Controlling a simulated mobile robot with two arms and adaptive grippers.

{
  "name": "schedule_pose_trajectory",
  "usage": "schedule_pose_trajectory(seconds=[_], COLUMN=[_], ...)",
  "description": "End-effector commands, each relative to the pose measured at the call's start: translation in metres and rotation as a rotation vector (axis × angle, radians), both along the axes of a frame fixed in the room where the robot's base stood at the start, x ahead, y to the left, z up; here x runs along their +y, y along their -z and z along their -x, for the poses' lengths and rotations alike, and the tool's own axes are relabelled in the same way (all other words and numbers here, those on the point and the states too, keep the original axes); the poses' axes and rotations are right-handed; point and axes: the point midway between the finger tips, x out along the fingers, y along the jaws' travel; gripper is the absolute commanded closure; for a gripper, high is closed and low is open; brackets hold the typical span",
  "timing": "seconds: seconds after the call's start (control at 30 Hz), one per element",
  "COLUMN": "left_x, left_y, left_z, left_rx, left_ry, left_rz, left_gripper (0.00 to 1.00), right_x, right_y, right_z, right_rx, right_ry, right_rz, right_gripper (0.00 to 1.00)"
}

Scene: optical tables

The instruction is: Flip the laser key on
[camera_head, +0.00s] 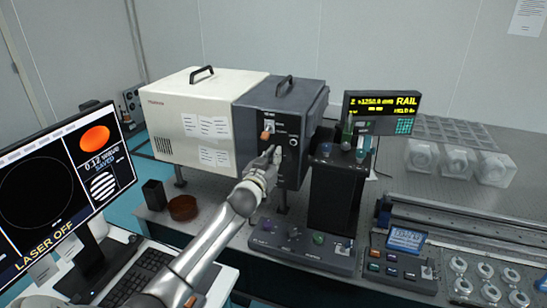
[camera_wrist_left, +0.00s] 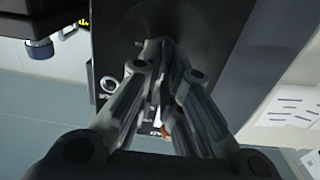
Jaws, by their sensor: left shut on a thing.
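The dark grey laser box (camera_head: 300,106) stands on the optical table, its front panel facing me. My left gripper (camera_head: 274,156) is at the lower part of that panel, fingers drawn together. In the left wrist view the fingertips (camera_wrist_left: 158,48) meet at the dark panel (camera_wrist_left: 195,25). The laser key is hidden between them, so its angle cannot be told. An orange part (camera_head: 266,135) sits on the panel above the gripper, with a round button (camera_head: 293,142) to the right. The monitor (camera_head: 60,185) reads "LASER OFF". My right gripper is not in view.
A cream box (camera_head: 175,110) adjoins the dark box on the left. A black tower (camera_head: 337,190) stands close on the right, near my gripper. A control console (camera_head: 300,245) lies below in front.

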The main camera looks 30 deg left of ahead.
Motion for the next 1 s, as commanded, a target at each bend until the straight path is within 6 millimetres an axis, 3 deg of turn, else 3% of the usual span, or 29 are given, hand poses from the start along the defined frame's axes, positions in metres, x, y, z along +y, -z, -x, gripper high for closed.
schedule_pose_trajectory(seconds=[0.47,1.0], left_x=[-0.0018,-0.0080], left_y=[0.0000,0.0025], left_z=[-0.0002,-0.0018], left_rx=[0.027,0.140], left_ry=[0.000,0.001], left_rz=[-0.110,-0.578], left_gripper=[1.00,1.00], right_x=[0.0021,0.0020], right_y=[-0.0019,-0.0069], right_z=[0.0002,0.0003], right_rx=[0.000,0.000], right_ry=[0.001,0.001], right_rz=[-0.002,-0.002], right_gripper=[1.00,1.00])
